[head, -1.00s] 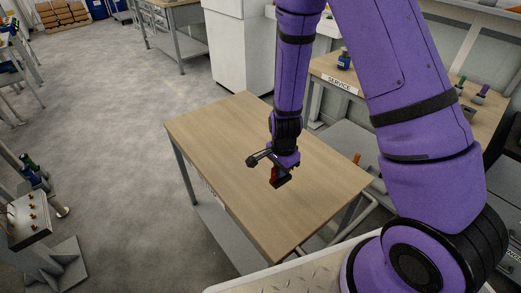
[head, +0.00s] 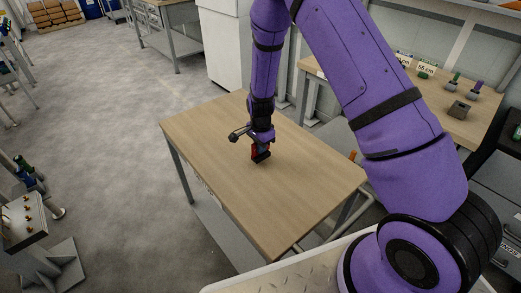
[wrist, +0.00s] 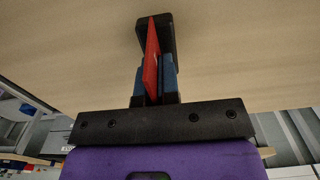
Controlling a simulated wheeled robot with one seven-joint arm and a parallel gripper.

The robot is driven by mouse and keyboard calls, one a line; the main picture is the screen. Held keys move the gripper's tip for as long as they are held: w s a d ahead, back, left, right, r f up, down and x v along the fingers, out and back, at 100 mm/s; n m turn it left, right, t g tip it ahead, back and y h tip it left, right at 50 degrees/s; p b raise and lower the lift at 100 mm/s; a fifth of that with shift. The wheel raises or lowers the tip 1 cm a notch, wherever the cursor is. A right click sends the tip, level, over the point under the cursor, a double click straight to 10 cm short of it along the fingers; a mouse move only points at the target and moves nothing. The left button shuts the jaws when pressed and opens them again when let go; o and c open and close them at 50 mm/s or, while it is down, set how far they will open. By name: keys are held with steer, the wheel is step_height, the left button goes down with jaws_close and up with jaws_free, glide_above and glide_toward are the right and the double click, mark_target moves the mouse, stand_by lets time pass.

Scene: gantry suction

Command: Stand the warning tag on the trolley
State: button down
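The red warning tag (head: 254,151) with a black foot is held over the middle of the wooden-topped trolley (head: 230,195). My gripper (head: 262,146) is shut on the tag and points down at the trolley top. In the wrist view the tag (wrist: 152,58) shows as a thin red plate, edge-on between the blue finger pads (wrist: 154,82). Its black foot extends past the fingertips, near the wooden surface. The tag looks roughly upright. I cannot tell whether its foot touches the top.
The trolley top is otherwise bare around the tag. A wooden bench (head: 468,129) with several small items stands at the right. A grey stand (head: 30,222) is on the floor at the left. A white cabinet (head: 226,45) stands behind the trolley.

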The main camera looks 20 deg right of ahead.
steer(key=shift+f, duration=0.75)
steer(key=c, duration=1.4)
jaws_free()
steer(key=shift+f, duration=0.1)
steer(key=shift+o, duration=0.2)
